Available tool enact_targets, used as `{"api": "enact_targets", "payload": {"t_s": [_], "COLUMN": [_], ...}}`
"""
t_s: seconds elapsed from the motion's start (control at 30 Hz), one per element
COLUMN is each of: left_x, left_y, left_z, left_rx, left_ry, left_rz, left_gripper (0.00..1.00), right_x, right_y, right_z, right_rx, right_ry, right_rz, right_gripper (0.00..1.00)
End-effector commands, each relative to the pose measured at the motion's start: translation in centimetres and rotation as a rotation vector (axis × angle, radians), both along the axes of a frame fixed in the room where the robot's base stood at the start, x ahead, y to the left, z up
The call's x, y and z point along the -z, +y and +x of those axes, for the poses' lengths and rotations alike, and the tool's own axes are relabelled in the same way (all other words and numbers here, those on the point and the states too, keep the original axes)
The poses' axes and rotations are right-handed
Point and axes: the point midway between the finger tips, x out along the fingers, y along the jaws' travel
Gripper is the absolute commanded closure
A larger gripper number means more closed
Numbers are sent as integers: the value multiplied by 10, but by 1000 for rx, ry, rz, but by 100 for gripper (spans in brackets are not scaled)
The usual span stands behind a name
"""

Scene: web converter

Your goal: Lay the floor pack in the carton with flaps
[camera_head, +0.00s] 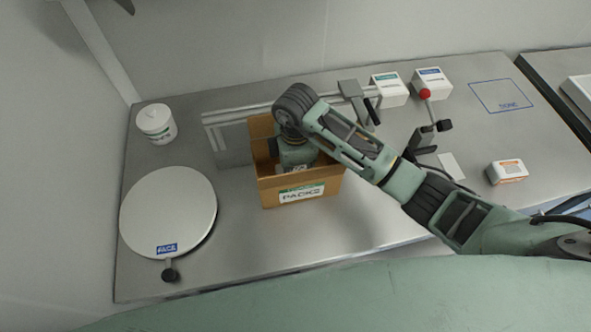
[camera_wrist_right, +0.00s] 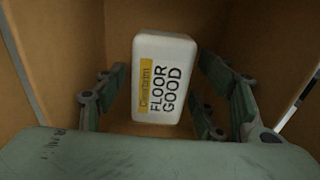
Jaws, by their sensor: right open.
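The floor pack (camera_wrist_right: 162,80) is a white block with a yellow label and the words "FLOOR GOOD". In the right wrist view it lies at the bottom of the cardboard carton (camera_wrist_right: 60,40). The carton also shows in the head view (camera_head: 329,185), marked "PACK2", and hides the pack there. My right gripper (camera_wrist_right: 158,95) is down inside the carton with its fingers open on either side of the pack; a gap shows at the fingers. My left gripper is in neither view.
A round disc (camera_head: 168,210) marked "FACE" and a white tub (camera_head: 156,122) stand at the left. White boxes (camera_head: 390,90) stand at the back. A lever with a red knob (camera_head: 425,94) and a small orange-white pack (camera_head: 507,171) are at the right. The table front is clear.

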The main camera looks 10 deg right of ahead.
Motion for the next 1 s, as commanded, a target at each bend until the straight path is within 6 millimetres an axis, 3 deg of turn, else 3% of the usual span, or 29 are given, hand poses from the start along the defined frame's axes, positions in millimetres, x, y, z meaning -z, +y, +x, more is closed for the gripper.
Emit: {"api": "enact_targets", "payload": {"t_s": [0.17, 0.37, 0.5, 0.7, 1.0], "left_x": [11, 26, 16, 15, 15], "left_y": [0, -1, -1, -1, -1], "left_z": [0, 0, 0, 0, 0], "left_rx": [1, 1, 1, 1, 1], "left_ry": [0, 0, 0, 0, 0], "left_rz": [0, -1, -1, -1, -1], "left_gripper": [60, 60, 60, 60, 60], "right_x": [-24, -69, -101, -118, -120], "right_y": [0, 1, -1, 0, 1], "right_z": [2, 2, 2, 1, 0], "right_rx": [-2, -2, -2, -1, 0], "right_ry": [-7, -8, -6, -2, 0], "right_rz": [2, 2, -3, 0, 1], "right_gripper": [36, 36, 36, 36, 36]}}
